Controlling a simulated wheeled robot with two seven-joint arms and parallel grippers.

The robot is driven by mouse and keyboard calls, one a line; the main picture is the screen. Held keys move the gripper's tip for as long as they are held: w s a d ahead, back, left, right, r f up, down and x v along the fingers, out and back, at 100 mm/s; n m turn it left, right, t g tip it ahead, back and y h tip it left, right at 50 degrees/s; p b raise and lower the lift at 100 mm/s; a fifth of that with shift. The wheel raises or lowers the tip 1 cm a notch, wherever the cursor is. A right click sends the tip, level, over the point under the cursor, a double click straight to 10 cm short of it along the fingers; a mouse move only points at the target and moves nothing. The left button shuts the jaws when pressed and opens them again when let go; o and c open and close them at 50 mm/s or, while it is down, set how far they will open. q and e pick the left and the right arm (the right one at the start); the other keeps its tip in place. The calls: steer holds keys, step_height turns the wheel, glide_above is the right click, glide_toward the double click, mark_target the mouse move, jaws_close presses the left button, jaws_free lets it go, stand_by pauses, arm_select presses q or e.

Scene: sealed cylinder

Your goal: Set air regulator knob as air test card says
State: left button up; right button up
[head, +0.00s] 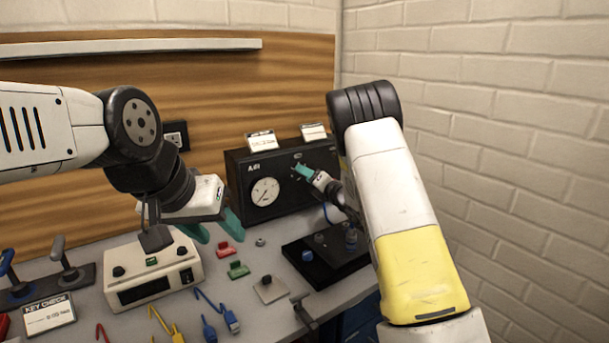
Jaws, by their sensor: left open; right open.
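The black air regulator box (236,178) stands at the back of the bench, with a white round gauge (265,191) on its front. My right gripper (303,172) is at the right part of the box's front, its teal fingers open. The knob there is hidden or too small to make out, and I cannot tell whether the fingers touch it. Two small cards, a left card (261,141) and a right card (313,132), stand on top of the box; their text is too small to read.
A cream instrument box (153,275) stands below my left gripper. A key check card (49,314), red clip (230,249), green clip (238,270) and blue connectors (230,318) lie on the bench. A black plate (308,267) sits under my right arm.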

steer(key=shift+x, duration=1)
jaws_close()
